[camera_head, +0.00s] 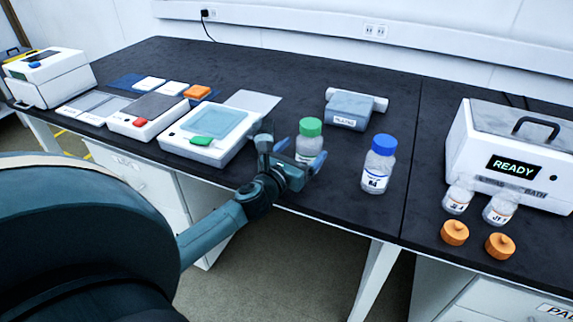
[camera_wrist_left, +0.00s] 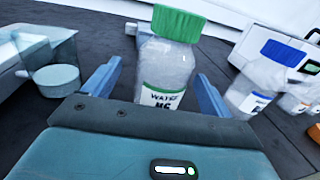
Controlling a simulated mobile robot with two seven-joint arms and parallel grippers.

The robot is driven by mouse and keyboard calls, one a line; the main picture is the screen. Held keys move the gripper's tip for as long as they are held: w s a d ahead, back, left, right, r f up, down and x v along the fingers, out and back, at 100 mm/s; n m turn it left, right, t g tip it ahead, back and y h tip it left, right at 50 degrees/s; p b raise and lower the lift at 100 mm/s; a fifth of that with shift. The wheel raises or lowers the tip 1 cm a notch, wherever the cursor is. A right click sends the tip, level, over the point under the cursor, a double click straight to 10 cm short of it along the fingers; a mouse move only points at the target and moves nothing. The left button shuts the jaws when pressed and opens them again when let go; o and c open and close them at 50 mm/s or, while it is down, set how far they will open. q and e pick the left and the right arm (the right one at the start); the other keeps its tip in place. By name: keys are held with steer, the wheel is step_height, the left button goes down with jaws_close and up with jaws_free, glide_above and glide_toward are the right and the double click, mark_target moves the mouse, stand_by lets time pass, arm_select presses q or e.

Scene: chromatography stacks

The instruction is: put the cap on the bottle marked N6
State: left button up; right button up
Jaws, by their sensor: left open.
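A clear bottle with a green cap (camera_head: 311,127) stands on the dark bench in the head view. In the left wrist view its green cap (camera_wrist_left: 177,24) sits on the bottle (camera_wrist_left: 165,70), whose label reads "WATER" above a partly hidden mark that looks like N6 or M6. My left gripper (camera_head: 290,152) is open at this bottle. In the left wrist view the fingers of the left gripper (camera_wrist_left: 158,76) stand to either side of the bottle, and I cannot tell if they touch it. The gripper hides the bottle's lower part. My right gripper is not in view.
A blue-capped bottle (camera_head: 378,165) stands to the right. A grey device (camera_head: 349,109) is behind. A white instrument (camera_head: 207,136) stands left.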

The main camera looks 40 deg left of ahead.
arm_select(q)
steer(key=s, duration=0.8)
steer(key=shift+s+d, duration=0.35)
steer(key=shift+d, duration=0.1)
steer(key=s+d+f+n+g+h, duration=0.2)
steer(key=s+d+n, duration=0.5)
steer(key=n, duration=0.9)
steer(key=s+d+f+n+g+h, duration=0.3)
steer(key=s+d+f+n, duration=0.2)
steer(key=d+n, duration=0.9)
steer(key=shift+s+f+n+h, duration=0.3)
steer(key=shift+s+n+h, duration=0.1)
steer(key=shift+s+n, duration=1.2)
